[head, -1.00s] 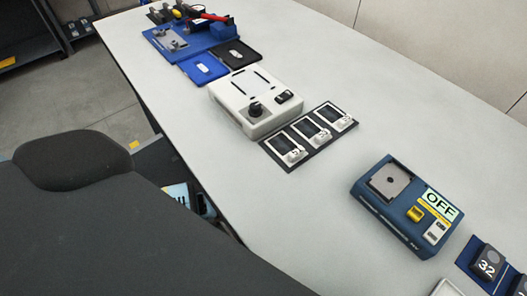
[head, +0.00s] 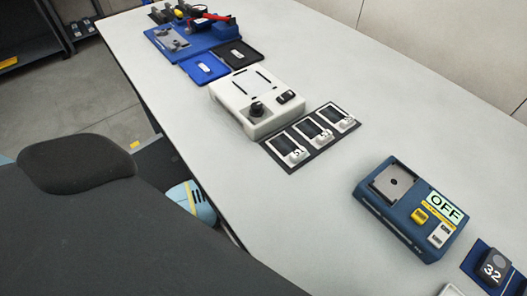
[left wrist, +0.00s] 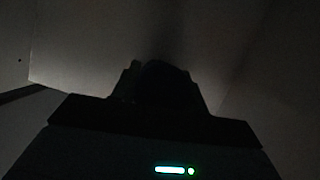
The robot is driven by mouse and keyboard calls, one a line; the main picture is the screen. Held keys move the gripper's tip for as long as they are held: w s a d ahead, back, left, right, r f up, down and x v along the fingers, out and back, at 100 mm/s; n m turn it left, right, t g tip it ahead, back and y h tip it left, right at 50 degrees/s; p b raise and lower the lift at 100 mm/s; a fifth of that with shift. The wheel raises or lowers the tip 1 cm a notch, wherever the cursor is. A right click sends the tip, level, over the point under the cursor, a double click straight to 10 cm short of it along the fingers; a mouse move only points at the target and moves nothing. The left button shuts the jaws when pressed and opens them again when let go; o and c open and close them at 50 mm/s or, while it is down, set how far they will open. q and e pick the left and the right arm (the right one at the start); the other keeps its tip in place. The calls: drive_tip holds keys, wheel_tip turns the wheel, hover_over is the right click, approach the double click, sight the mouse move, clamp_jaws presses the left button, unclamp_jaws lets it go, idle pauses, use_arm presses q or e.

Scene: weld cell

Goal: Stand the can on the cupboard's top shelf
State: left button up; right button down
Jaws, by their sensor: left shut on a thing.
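My left gripper (left wrist: 160,75) shows in the left wrist view only as a black silhouette. It is shut on a dark, rounded thing between its fingers, which I take to be the can (left wrist: 163,70). Its colour, its markings and its exact tilt are lost in the dark. Dim grey surfaces (left wrist: 90,50) surround the gripper; I cannot tell which part of the cupboard, if any, they are. In the head view I see no can, no cupboard that I can name and neither gripper.
A long pale table (head: 330,80) runs diagonally, bearing a white device (head: 262,118), a black card strip (head: 318,140), a blue machine marked OFF (head: 392,225) and a blue fixture (head: 185,48). Dark shelving (head: 28,30) stands far left. A pale blue shape (head: 190,200) shows beside the table edge.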

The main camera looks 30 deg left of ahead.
use_arm(q)
drive_tip(key=o, duration=1.2)
drive_tip(key=shift+f, duration=0.1)
drive_tip(key=shift+s+r, duration=0.1)
drive_tip(key=shift+r, duration=0.35)
drive_tip(key=s+a+p, duration=0.1)
drive_tip(key=s+a, duration=0.1)
drive_tip(key=s, duration=1)
drive_tip(key=shift+a+r, duration=0.15)
drive_tip(key=shift+r, duration=0.05)
drive_tip(key=shift+s, duration=0.1)
